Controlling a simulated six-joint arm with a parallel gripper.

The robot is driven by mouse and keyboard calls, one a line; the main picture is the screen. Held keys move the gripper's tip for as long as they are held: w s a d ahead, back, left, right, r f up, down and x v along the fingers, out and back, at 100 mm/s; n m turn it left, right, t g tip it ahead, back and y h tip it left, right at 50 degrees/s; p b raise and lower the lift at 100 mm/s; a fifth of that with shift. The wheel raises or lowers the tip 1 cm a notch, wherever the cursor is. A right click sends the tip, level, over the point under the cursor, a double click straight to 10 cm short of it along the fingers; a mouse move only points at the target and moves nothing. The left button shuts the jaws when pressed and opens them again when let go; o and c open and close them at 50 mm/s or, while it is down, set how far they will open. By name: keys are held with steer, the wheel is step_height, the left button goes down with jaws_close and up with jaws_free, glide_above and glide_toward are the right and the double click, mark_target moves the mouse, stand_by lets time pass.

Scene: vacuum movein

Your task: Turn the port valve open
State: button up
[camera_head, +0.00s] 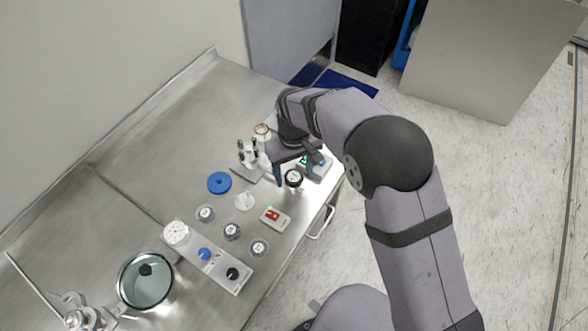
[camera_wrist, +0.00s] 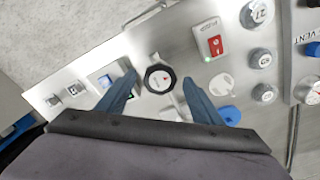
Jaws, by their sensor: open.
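My gripper (camera_head: 295,166) is open and empty over the far right part of the steel bench. The dial also shows in the head view (camera_head: 293,178), just below the gripper. A pale, narrow part (camera_wrist: 172,108) lies beside the dial between the fingers, partly hard to make out. No readable label marks the port valve, so I cannot tell which part it is. I cannot tell whether the fingers touch anything.
A red switch box (camera_head: 274,217), blue disc (camera_head: 219,183), white piece (camera_head: 244,201) and several round weights or knobs (camera_head: 232,231) lie nearby. A panel with blue knob (camera_head: 204,254) and black knob (camera_head: 232,273), and a glass vessel (camera_head: 146,281), stand nearer the left.

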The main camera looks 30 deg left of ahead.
steer(key=shift+f, duration=0.25)
steer(key=c, duration=1.1)
steer(key=shift+o, duration=0.2)
